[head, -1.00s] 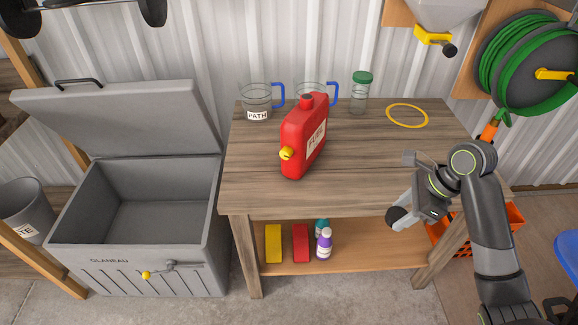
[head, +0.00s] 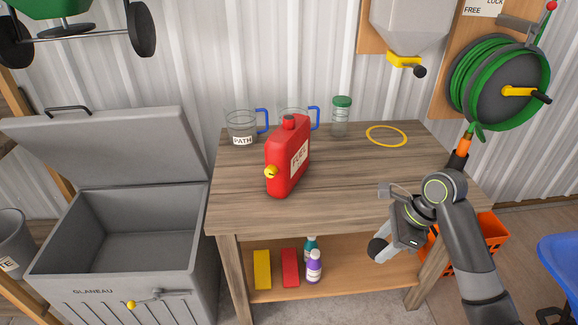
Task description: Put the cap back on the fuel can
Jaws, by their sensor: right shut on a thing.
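The red fuel can (head: 287,163) stands upright on the wooden workbench. My left gripper is not in view.
On the workbench (head: 340,190) stand clear jugs with blue handles (head: 241,129), a green-lidded jar (head: 341,117) and a yellow ring (head: 386,136). An open grey chest (head: 125,235) is at left. A hose reel (head: 503,88) hangs at right. The bench's front middle is clear.

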